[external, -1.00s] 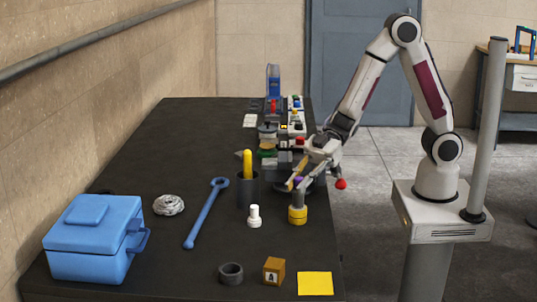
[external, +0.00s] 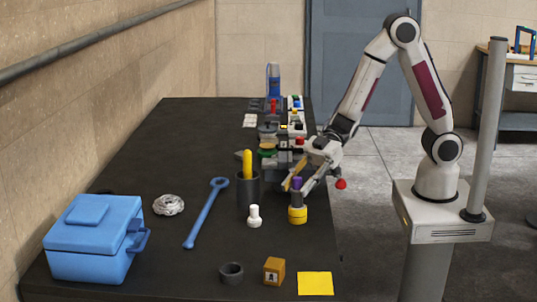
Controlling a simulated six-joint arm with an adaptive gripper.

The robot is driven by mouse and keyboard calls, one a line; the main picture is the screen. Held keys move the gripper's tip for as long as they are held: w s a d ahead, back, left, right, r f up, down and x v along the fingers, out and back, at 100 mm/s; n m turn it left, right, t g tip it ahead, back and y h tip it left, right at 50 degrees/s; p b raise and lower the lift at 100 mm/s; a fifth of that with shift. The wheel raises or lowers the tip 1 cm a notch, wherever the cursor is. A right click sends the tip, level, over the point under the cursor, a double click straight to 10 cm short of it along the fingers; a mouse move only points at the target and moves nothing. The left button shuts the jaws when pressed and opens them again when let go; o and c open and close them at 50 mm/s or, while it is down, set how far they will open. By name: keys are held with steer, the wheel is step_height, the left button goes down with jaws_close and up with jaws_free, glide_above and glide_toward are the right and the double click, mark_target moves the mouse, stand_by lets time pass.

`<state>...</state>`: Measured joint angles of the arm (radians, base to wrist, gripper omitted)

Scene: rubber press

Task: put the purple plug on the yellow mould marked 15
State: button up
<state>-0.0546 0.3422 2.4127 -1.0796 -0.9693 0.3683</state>
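The yellow mould (external: 297,215) stands near the right edge of the dark bench, with a grey cylindrical part rising from it. The purple plug (external: 297,184) shows upright above this grey part, in line with it. Whether it is fully seated cannot be told. The mark 15 is not legible. My gripper (external: 299,188) reaches down from the upper right close behind the plug. Its fingers look spread, one to each side of the plug, with a gap; they appear open. The fingertips are partly hidden behind the plug.
A dark cup with a yellow stick (external: 248,166) and a white plug (external: 254,216) stand left of the mould. A wooden block (external: 274,271), dark ring (external: 231,273) and yellow square (external: 315,283) lie in front. A blue box (external: 95,240) and blue wrench (external: 205,214) are farther left.

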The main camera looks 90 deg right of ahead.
steer(key=shift+r, duration=0.15)
steer(key=shift+s+d+r, duration=0.2)
steer(key=shift+d, duration=0.15)
steer(key=v, duration=1.1)
steer(key=shift+s, duration=0.1)
stand_by(0.6)
